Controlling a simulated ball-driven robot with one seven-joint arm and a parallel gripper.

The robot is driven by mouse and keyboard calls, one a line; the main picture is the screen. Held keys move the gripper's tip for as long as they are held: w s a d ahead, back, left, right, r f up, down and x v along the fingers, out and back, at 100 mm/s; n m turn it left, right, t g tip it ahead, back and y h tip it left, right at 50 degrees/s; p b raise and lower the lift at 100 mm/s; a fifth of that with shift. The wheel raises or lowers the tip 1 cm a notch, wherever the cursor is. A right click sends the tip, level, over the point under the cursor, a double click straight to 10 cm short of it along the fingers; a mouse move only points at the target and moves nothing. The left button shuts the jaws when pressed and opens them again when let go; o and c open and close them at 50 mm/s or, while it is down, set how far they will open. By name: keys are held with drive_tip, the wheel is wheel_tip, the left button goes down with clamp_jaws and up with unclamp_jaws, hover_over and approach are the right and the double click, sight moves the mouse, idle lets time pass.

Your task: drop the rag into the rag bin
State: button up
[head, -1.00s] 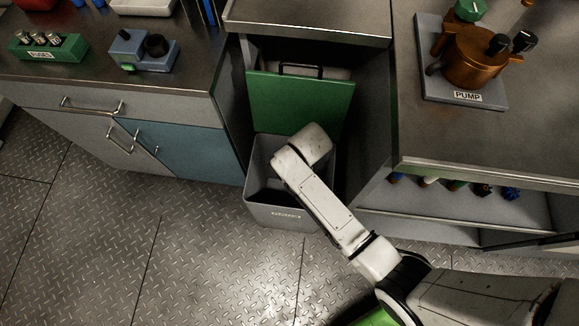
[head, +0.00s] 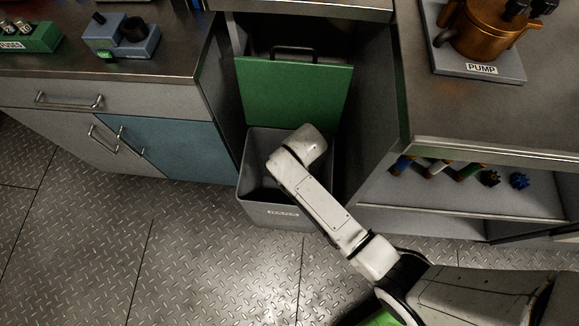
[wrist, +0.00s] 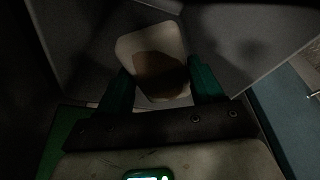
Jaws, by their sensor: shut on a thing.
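The rag bin (head: 272,213) is a grey open box standing in the bay between the cabinets, with its green lid (head: 290,92) raised behind it. My arm reaches over the bin, and its end hides my gripper and part of the opening in the head view. In the wrist view, my gripper (wrist: 160,80) has green fingers on either side of a pale cloth with a brown patch, the rag (wrist: 150,48). The gripper is shut on the rag. Grey walls surround it in this dim view.
A blue-doored cabinet (head: 172,150) stands left of the bin. A counter with a copper pump (head: 480,35) is to the right, above an open shelf (head: 460,205). The metal floor (head: 190,260) in front is clear.

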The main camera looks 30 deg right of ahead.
drive_tip(key=o, duration=1.2)
drive_tip(key=shift+o, duration=0.2)
drive_tip(key=p+v, duration=0.3)
drive_tip(key=v, duration=0.7)
drive_tip(key=shift+r, duration=0.4)
